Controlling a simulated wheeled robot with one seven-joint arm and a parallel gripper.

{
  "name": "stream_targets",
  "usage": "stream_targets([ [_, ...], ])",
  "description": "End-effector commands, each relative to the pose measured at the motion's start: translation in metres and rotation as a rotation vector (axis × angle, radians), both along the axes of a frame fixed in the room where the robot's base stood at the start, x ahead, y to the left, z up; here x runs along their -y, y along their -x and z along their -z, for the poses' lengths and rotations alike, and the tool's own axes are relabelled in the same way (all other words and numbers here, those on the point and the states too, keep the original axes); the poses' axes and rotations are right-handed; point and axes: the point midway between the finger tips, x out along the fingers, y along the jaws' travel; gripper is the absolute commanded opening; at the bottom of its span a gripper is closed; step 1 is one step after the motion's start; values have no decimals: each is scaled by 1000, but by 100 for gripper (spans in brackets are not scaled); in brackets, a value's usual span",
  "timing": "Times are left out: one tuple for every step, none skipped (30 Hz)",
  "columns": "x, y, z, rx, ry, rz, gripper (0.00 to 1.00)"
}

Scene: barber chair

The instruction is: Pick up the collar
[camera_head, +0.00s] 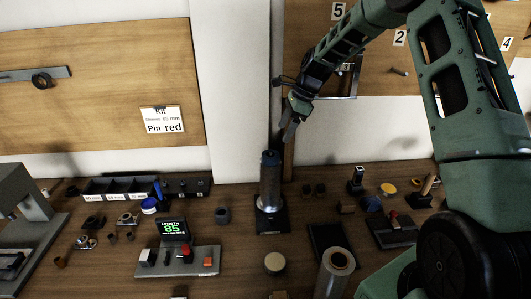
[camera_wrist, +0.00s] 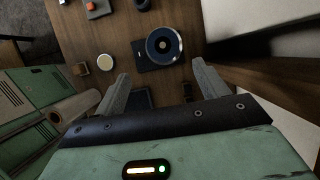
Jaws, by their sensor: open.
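My gripper (camera_head: 289,128) is open and empty, pointing down above the upright dark cylinder (camera_head: 270,185) on its black base. In the wrist view my two fingers (camera_wrist: 161,68) are spread apart. The cylinder shows from above in the wrist view (camera_wrist: 164,46), beyond the fingertips. I cannot tell for sure which part is the collar. Small ring-like candidates are a dark ring (camera_head: 94,222) at the left of the table, a dark round part (camera_head: 222,215) left of the cylinder, and a black ring (camera_head: 41,80) at the wall board.
A three-bin tray (camera_head: 120,199) and a fixture with a green "85" display (camera_head: 174,229) stand left. A roll (camera_head: 335,268) and a pale round piece (camera_head: 275,263) stand in front. A dark tray (camera_head: 330,245) lies right. A wall card (camera_head: 162,120) reads "Pin red".

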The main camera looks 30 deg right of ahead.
Motion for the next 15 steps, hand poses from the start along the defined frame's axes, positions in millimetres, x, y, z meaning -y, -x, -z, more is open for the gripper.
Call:
stream_targets([
  [-5,0,6,-5,-3,-4,73],
  [-7,-1,12,-5,-2,-5,73],
  [-9,-2,18,-4,-2,-4,73],
  [-11,-3,23,-5,-2,-5,73],
  [-13,-4,27,-4,-3,-4,73],
  [-15,-5,33,-4,-2,-5,73],
  [-16,-6,36,-4,-2,-6,73],
  [-17,-6,39,-2,-1,-5,73],
  [-19,-7,43,-2,-1,-5,73],
  [-19,-7,45,-2,-1,-5,73],
  [-20,-7,46,-1,0,-6,73],
  [-20,-8,48,0,0,-5,73],
  [-21,-8,49,0,0,-5,73],
  [-21,-9,50,0,0,-5,73],
  [-22,-10,52,-1,0,-6,73],
])
